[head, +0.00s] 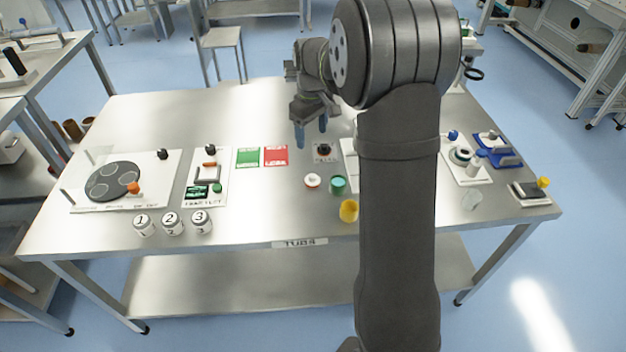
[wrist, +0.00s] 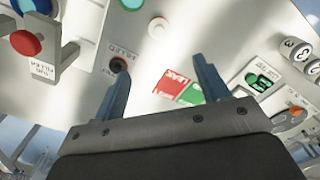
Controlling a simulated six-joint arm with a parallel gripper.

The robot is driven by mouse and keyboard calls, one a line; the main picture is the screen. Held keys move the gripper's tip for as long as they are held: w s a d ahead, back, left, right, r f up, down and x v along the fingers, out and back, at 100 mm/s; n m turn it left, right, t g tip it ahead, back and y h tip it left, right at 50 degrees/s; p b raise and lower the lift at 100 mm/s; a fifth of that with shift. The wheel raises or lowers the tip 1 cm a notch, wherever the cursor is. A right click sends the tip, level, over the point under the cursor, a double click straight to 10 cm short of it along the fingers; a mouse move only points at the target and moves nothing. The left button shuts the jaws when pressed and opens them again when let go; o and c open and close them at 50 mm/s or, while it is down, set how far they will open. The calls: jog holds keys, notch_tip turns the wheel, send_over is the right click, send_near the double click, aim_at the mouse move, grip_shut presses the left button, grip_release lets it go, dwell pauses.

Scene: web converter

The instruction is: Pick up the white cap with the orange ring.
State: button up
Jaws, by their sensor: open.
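The white cap with the orange ring (head: 312,180) lies on the steel table, left of a green cup (head: 338,184). In the wrist view the cap (wrist: 158,27) shows near the top, past the fingertips and apart from them. My gripper (head: 311,133) is open and empty above the table, on the far side of the cap from the head camera. Its two blue fingers (wrist: 162,66) point toward the table with a wide gap between them. Nothing hides the cap in either view.
A yellow cup (head: 349,211) stands in front of the green cup. Green (head: 247,157) and red (head: 276,156) cards and a small dark-button box (head: 323,152) lie near my gripper. Several numbered jars (head: 172,223) stand front left. My arm hides part of the table right of the cups.

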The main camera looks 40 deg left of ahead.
aim_at(313, 176)
jog(key=shift+n, duration=0.8)
notch_tip(313, 176, down, 17)
jog(key=shift+w+f, duration=0.1)
jog(key=c, duration=1)
